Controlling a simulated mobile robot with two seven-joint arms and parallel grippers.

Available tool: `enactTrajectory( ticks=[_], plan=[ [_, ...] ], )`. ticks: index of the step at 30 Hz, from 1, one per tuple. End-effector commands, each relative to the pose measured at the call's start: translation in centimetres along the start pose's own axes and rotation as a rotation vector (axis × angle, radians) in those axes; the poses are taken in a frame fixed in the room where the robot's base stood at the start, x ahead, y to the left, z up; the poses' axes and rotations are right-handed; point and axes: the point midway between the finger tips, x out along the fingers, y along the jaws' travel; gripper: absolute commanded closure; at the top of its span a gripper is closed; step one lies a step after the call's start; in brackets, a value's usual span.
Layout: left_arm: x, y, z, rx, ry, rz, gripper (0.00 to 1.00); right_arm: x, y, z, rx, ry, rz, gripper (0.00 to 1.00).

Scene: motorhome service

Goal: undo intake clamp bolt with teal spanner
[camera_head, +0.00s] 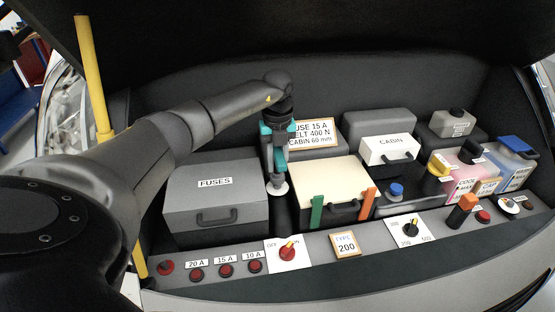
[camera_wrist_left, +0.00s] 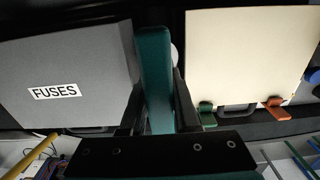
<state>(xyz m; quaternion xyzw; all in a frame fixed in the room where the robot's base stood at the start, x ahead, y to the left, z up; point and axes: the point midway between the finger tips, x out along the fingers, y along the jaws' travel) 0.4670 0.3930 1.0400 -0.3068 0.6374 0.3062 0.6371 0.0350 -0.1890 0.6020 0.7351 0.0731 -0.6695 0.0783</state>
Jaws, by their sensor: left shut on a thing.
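My left gripper (camera_head: 278,160) points down into the gap between the grey FUSES box and the cream-lidded box. It is shut on the teal spanner (camera_wrist_left: 155,75), which stands between the two dark fingers in the left wrist view. A white round piece (camera_head: 279,188) shows just below the gripper in the head view. It is partly hidden behind the spanner in the wrist view (camera_wrist_left: 174,55). I cannot tell whether the spanner touches it. The intake clamp bolt cannot be made out clearly. My right gripper is in neither view.
The FUSES box (camera_head: 215,195) is close on the left. The cream-lidded box (camera_head: 325,180), with green (camera_head: 317,212) and orange (camera_head: 370,202) clips, is close on the right. A control ledge with red knobs (camera_head: 227,270) runs in front. A yellow prop (camera_head: 92,80) stands left.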

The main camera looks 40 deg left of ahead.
Motion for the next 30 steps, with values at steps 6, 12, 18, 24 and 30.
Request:
enactTrajectory(
  ticks=[6,12,18,24,30],
  plan=[
    [-0.07,-0.03,0.03,0.0,-0.001,-0.001,1.0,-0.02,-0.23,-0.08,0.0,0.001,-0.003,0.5],
    [-0.09,-0.03,0.04,0.0,-0.001,-0.001,1.0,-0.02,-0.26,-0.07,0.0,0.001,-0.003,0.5],
    [-0.17,-0.01,0.02,0.0,-0.001,-0.001,1.0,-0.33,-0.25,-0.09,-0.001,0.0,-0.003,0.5],
    [-0.09,-0.02,0.01,0.0,0.0,-0.001,1.0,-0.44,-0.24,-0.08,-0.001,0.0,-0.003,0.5],
    [-0.07,-0.02,0.01,0.0,-0.001,-0.001,1.0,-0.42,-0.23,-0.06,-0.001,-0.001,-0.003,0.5]
  ],
)
